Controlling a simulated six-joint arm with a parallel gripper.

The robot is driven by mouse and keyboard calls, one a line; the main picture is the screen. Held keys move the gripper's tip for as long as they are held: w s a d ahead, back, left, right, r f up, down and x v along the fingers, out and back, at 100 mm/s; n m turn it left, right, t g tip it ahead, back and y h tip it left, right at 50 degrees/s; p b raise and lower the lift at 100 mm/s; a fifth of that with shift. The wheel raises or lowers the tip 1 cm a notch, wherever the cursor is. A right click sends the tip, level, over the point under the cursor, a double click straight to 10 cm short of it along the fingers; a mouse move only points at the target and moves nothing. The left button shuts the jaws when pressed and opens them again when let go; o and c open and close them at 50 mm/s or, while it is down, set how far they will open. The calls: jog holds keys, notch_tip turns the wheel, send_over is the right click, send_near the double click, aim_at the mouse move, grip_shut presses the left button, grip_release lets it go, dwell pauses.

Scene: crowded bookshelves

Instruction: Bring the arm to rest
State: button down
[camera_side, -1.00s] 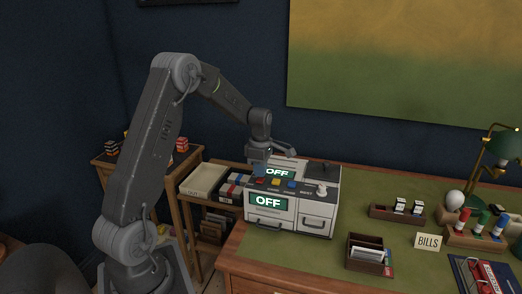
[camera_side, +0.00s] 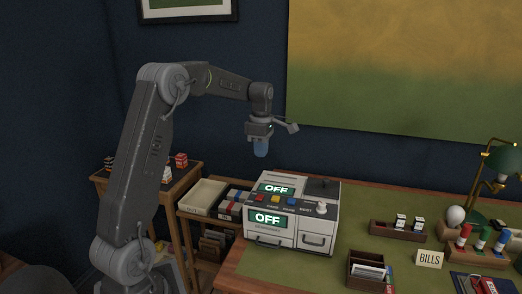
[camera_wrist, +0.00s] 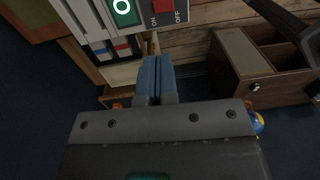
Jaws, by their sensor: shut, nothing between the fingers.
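My gripper (camera_side: 261,148) hangs in the air above and a little left of the white machine, pointing down. Its blue fingers are shut together with nothing between them; they also show closed in the wrist view (camera_wrist: 157,78). The white machine (camera_side: 318,222) stands on the desk's left end, with two green OFF displays and red, yellow and blue buttons on top. My gripper is clear of it. In the wrist view, part of the machine (camera_wrist: 88,18) shows at the upper left with a red ON/OFF switch.
A desk (camera_side: 345,190) with a green top holds a card box (camera_side: 366,272), a BILLS sign (camera_side: 429,259), several stamps and a green lamp (camera_side: 503,158). Left of it are a low shelf with a cream tray (camera_side: 203,196) and a small wooden table (camera_side: 180,182). Air above the desk is free.

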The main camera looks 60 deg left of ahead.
jog(key=s+d+r+m+t+y, duration=0.1)
jog(key=s+d+r+m, duration=0.2)
jog(key=d+m, duration=0.4)
jog(key=s+d+r+m+t, duration=0.1)
jog(key=s+d+r+m, duration=0.25)
jog(key=d, duration=0.55)
jog(key=s+d+f+m+t, duration=0.2)
jog(key=s+d+m+t, duration=0.1)
jog(key=s+d+m, duration=0.9)
jog(key=s+m, duration=0.2)
jog(key=m, duration=0.2)
jog(key=shift+t+h, duration=0.4)
jog(key=shift+d+m, duration=0.1)
jog(key=shift+m, duration=0.15)
